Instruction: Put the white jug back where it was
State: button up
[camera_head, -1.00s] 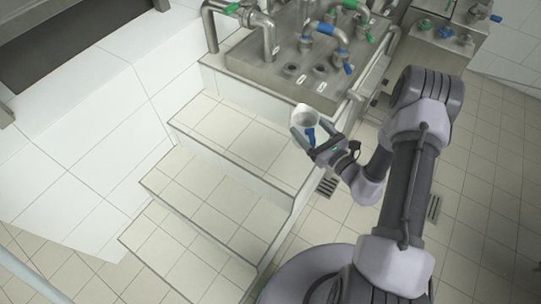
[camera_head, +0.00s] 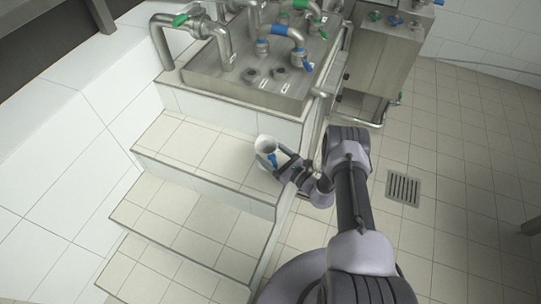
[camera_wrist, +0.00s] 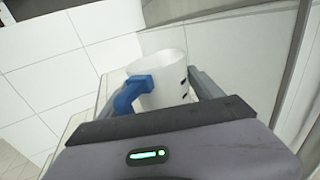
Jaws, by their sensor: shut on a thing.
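The white jug (camera_head: 266,144) with a blue handle is held in my gripper (camera_head: 276,163) in the head view. It is over or beside the right end of the top tiled step (camera_head: 200,140); I cannot tell whether it touches the step. In the wrist view the jug (camera_wrist: 165,72) is upright to slightly tilted between my two fingers (camera_wrist: 165,90), its open rim upward. Its blue handle (camera_wrist: 130,92) faces the camera on the left. The inside of the jug is mostly hidden.
A steel filling machine (camera_head: 270,80) with pipes and green and blue valves stands on the tiled ledge behind the jug. A steel cabinet (camera_head: 375,65) stands behind on the right. Lower steps descend to the left front. A floor drain (camera_head: 403,189) lies in open floor at right.

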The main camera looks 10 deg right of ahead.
jog(key=o, duration=1.7)
jog(key=shift+o, duration=0.2)
